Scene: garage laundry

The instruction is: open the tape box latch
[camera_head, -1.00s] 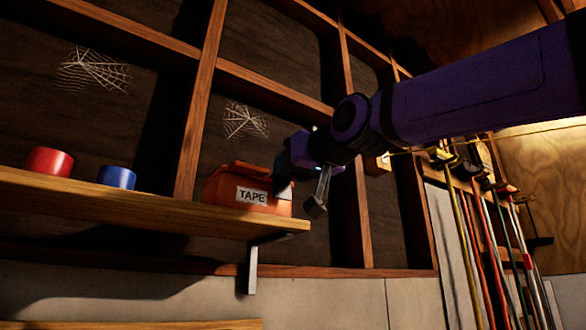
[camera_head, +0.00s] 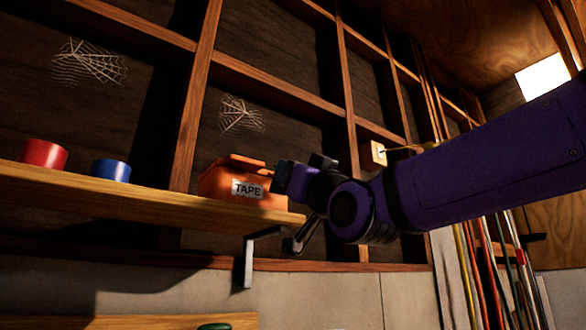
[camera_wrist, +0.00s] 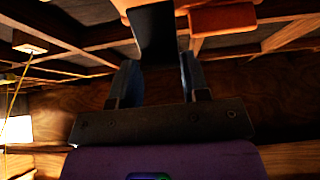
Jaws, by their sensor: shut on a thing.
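The orange tape box (camera_head: 220,187), with a white TAPE label, sits near the right end of the wooden shelf (camera_head: 140,200). My gripper (camera_head: 281,177) is at the box's right end, with dark fingers close to or touching it. In the wrist view, my gripper (camera_wrist: 158,78) has a finger on either side of a dark flat piece (camera_wrist: 155,35). I cannot tell whether this piece is the latch. An orange block (camera_wrist: 222,18), probably part of the box, shows to its right. The latch cannot be made out in the head view.
A red tape roll (camera_head: 43,154) and a blue one (camera_head: 111,170) stand on the shelf left of the box. A metal bracket (camera_head: 249,262) supports the shelf below. Long-handled tools (camera_head: 480,265) lean at the right. Wall studs run behind.

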